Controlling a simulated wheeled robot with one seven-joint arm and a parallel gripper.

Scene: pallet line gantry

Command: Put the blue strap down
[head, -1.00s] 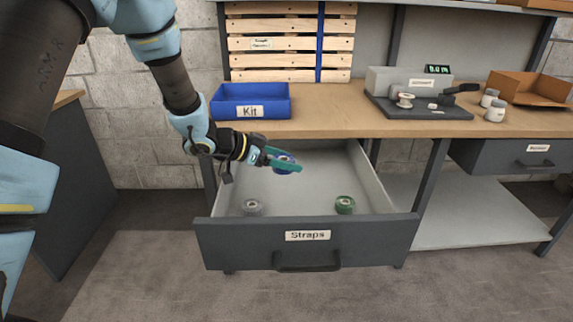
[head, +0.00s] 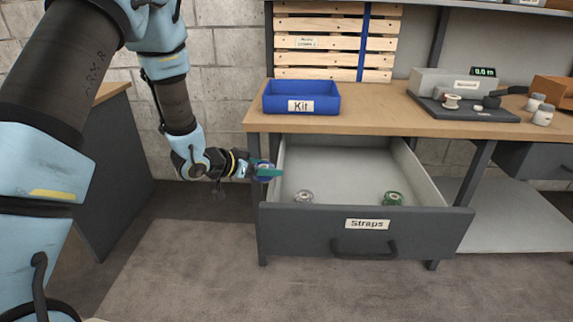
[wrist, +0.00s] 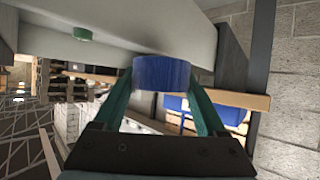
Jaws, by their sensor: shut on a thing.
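The blue strap (head: 264,166) is a round roll held between my gripper's teal fingers. My gripper (head: 268,172) is shut on it, at the left side of the open drawer labelled Straps (head: 367,238). In the wrist view the blue strap (wrist: 161,73) fills the space between the fingertips (wrist: 160,85). In the head view I cannot tell whether the strap is just outside the drawer or above its left wall. A clear or whitish roll (head: 303,196) and a green roll (head: 393,198) lie inside the drawer.
A blue Kit bin (head: 301,98) stands on the wooden bench (head: 375,121) behind the drawer. A grey device with a display (head: 459,84) and small white pots (head: 543,115) are further right. The drawer's back half is bare.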

